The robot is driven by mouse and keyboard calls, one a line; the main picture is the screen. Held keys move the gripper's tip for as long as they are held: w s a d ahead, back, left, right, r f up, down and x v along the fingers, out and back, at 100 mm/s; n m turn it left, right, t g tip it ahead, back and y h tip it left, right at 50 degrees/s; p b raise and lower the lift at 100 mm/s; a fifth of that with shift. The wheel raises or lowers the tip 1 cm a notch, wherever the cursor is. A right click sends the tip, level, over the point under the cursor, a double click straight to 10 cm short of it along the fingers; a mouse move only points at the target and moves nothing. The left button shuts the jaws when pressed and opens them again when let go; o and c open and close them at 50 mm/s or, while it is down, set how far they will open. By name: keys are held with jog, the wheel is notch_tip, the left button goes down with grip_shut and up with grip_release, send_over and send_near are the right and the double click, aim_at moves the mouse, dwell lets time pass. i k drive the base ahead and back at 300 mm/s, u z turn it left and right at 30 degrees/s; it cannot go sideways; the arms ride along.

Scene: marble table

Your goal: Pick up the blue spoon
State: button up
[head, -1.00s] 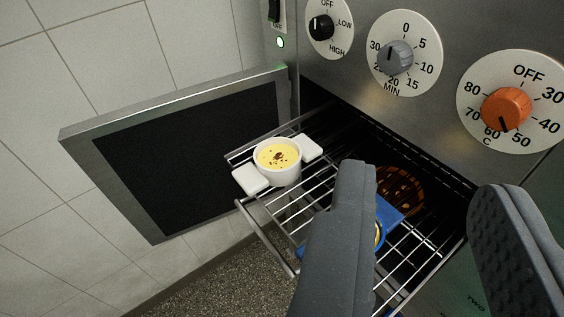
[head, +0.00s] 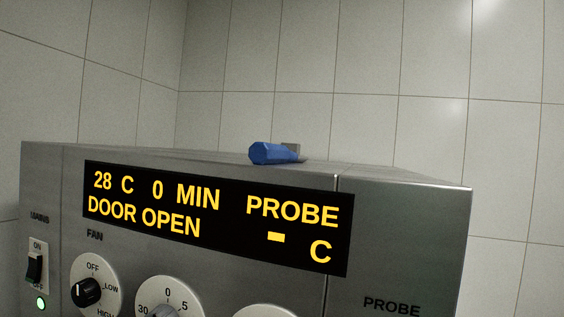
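A blue object (head: 272,153) lies on top of the steel oven (head: 405,215), near the front edge above the display. Its thick, faceted blue end faces me, like a handle. A small grey part (head: 291,148) shows behind it; I cannot tell whether it belongs to it. The low angle hides the rest, so I cannot tell whether this is the blue spoon. My gripper is not in view.
The oven's display (head: 215,218) reads 28 C, 0 MIN and DOOR OPEN. The mains switch (head: 35,269) and fan knob (head: 86,291) are below left. A tiled wall (head: 350,70) stands behind. Air above the oven looks free.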

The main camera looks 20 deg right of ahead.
aim_at(260, 153)
jog(key=k, duration=1.3)
jog(key=u, duration=0.35)
jog(key=i, duration=1.85)
jog(key=z, duration=0.5)
